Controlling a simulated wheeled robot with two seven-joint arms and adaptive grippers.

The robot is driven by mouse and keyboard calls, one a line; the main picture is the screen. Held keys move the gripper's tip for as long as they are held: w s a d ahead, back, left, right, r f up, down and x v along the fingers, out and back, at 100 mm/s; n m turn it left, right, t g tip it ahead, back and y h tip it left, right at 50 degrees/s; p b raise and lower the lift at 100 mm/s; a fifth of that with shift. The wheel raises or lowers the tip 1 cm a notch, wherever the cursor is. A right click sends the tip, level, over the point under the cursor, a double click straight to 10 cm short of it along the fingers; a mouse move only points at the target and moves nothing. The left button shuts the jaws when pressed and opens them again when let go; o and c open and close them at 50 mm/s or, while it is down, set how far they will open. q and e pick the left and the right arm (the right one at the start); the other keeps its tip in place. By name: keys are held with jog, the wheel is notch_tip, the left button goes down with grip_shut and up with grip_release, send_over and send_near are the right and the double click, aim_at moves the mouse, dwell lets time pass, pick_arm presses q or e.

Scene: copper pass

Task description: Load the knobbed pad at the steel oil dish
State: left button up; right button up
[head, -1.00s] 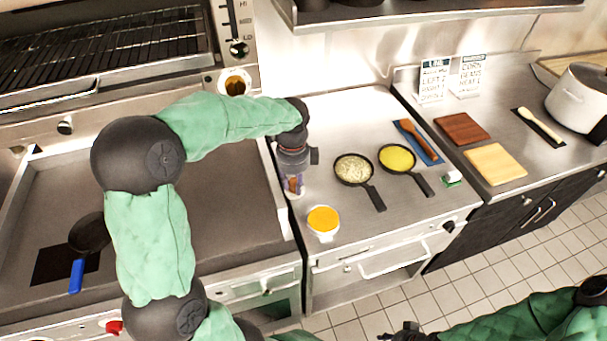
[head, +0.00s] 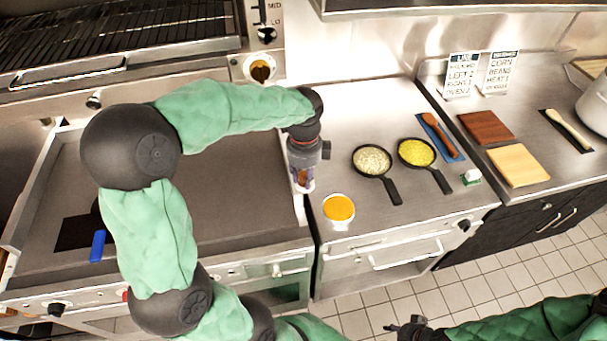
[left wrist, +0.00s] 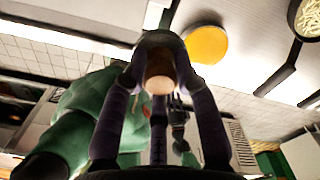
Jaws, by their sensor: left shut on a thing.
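The steel oil dish (head: 338,222) holds orange-yellow oil and sits on the steel counter near its front left corner. It also shows in the left wrist view (left wrist: 206,44). My left gripper (head: 302,178) is just left of and behind the dish. It is shut on the knobbed pad (left wrist: 161,72), of which the tan round end shows between the fingers in the left wrist view; the fingers hide much of it. The pad is apart from the dish. My right gripper (head: 412,328) is at the bottom edge of the head view; its fingers are too small to read.
Two small black pans (head: 372,161) (head: 417,153), with pale and yellow contents, stand right of the dish. A griddle (head: 235,185) lies left. A blue handle (head: 98,246) shows beside my left arm.

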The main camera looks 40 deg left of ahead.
pick_arm(q)
jog(key=w+d+f+p, duration=0.3)
jog(key=w+d+p, duration=0.3)
jog(key=d+p, duration=0.15)
jog(key=shift+s+d+f+b, duration=0.1)
jog(key=shift+d+f+b, duration=0.1)
jog(key=shift+f+b, duration=0.8)
jog(key=shift+w+d+f+b, duration=0.1)
jog(key=shift+d+f+b, duration=0.1)
jog(key=shift+f+b, duration=0.75)
jog(key=shift+s+d+f+b, duration=0.1)
jog(key=shift+d+f+b, duration=0.1)
jog(key=shift+f+b, duration=0.8)
jog(key=shift+f, duration=0.75)
jog(key=shift+s, duration=0.1)
notch_tip(320, 180, up, 7)
jog(key=p, duration=0.6)
dwell(0.9)
